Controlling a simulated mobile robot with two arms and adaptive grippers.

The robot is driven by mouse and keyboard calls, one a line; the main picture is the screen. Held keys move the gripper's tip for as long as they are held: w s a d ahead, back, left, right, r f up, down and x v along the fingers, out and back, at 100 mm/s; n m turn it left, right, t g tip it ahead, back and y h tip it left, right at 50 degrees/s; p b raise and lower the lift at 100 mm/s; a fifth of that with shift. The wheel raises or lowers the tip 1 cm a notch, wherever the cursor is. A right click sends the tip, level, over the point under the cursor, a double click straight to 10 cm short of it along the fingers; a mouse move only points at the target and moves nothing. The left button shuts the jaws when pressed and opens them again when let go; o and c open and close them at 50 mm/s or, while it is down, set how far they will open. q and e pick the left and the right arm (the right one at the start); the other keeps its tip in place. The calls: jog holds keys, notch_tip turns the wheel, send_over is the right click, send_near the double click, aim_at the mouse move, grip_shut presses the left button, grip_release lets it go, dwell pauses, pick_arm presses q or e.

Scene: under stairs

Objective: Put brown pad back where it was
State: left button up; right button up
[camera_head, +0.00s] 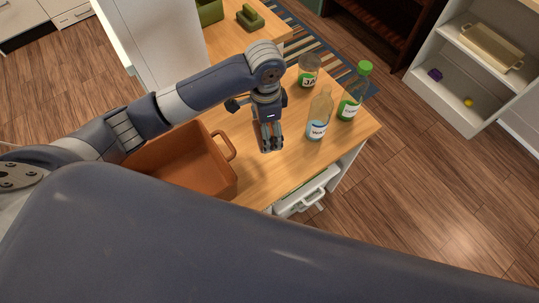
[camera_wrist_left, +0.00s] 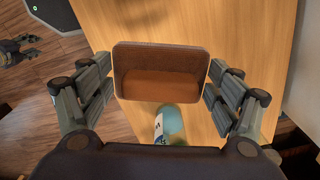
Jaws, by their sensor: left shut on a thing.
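My left gripper (camera_head: 271,143) is over the wooden table, to the right of the orange-brown crate. In the left wrist view its fingers (camera_wrist_left: 160,76) are closed on the two side edges of the brown pad (camera_wrist_left: 160,62). The pad is a rounded rectangle, darker in its upper part and orange-brown below.
The crate (camera_head: 228,180) stands left on the table (camera_head: 258,185). A clear bottle (camera_head: 319,117), a green-capped bottle (camera_head: 351,100) and a jar (camera_head: 309,72) stand right of the gripper. A white drawer (camera_head: 306,194) is at the table's front. A white shelf (camera_head: 455,100) stands at the right.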

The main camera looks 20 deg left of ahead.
pick_arm(q)
jog(key=shift+m, duration=0.4)
notch_tip(320, 180, down, 12)
jog(key=shift+r+p, duration=0.1)
jog(key=shift+p, duration=0.35)
jog(key=o, duration=1.1)
notch_tip(320, 180, up, 12)
jog(key=shift+r+b, duration=0.1)
jog(key=shift+b, duration=0.3)
